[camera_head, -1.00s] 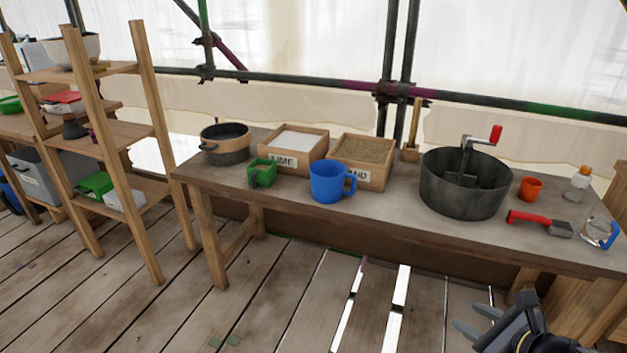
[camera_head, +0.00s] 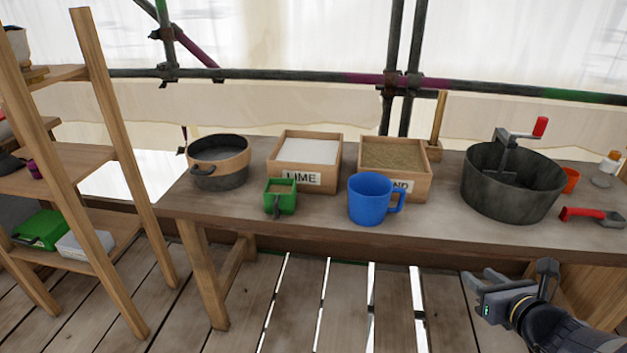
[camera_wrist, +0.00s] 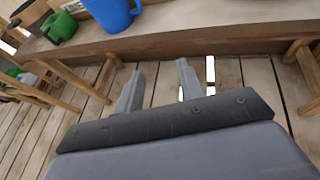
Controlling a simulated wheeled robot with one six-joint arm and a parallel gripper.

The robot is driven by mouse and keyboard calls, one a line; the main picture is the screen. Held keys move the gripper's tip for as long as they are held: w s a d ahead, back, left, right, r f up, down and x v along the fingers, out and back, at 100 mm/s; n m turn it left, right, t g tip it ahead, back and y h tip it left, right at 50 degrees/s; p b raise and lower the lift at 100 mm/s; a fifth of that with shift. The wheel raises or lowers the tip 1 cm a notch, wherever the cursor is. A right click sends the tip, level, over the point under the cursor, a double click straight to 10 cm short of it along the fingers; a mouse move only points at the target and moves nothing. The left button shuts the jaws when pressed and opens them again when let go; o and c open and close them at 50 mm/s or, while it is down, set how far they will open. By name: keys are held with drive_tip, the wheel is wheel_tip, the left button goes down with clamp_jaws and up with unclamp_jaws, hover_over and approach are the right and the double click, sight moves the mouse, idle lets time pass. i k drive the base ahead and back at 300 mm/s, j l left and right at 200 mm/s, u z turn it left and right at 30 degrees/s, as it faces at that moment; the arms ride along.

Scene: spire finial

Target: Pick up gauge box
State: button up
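A small green open box with a dark handle at its front, which I take for the gauge box (camera_head: 281,197), stands upright on the workbench (camera_head: 300,221) in front of the LIME box. It also shows at the upper left of the wrist view (camera_wrist: 60,27). My gripper (camera_head: 480,283) is below and to the right of it in the head view, in front of the bench. In the wrist view my gripper's two fingers (camera_wrist: 160,72) are apart with nothing between them, over the floor.
A blue mug (camera_head: 371,201) stands right of the green box. The LIME box (camera_head: 330,180), sand box (camera_head: 420,184) and dark pot (camera_head: 218,168) are behind it. A mixing bucket (camera_head: 512,190) is farther right. A wooden shelf (camera_head: 65,154) stands left; plank floor (camera_head: 285,320) lies in front.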

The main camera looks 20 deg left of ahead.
sight(280, 194)
drive_tip(key=i+j+z, duration=0.2)
drive_tip(key=j, duration=1.25)
drive_tip(key=j+z, duration=0.2)
drive_tip(key=j, duration=1.25)
